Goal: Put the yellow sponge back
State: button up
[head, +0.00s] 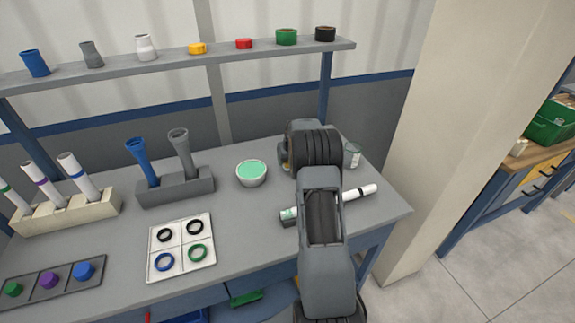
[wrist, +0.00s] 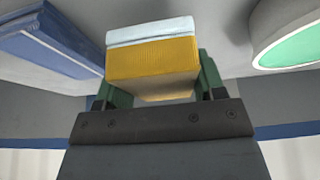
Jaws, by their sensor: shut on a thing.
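The yellow sponge (wrist: 152,62), a block with a pale blue-white layer, sits between the green fingers of my gripper (wrist: 160,84) in the wrist view. My gripper is shut on it. In the head view my arm hides most of the gripper; only a small yellowish bit (head: 284,161) shows at its left side, over the back right of the bench. A white bowl with a mint-green inside (head: 251,172) stands left of the gripper. It also shows at the upper right of the wrist view (wrist: 288,40). Whether the sponge touches the bench is hidden.
A clear jar (head: 353,156) stands just right of my wrist. A white marker (head: 361,191) and a green-labelled object (head: 288,214) lie by my forearm. A grey holder with two pipes (head: 175,187) and a ring tray (head: 181,247) stand left. A shelf (head: 180,56) spans above.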

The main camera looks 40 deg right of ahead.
jog(key=shift+w+a+f, duration=0.1)
jog(key=shift+w+f, duration=0.1)
jog(key=shift+f, duration=1.6)
jog(key=shift+f, duration=0.1)
jog(key=o, duration=0.9)
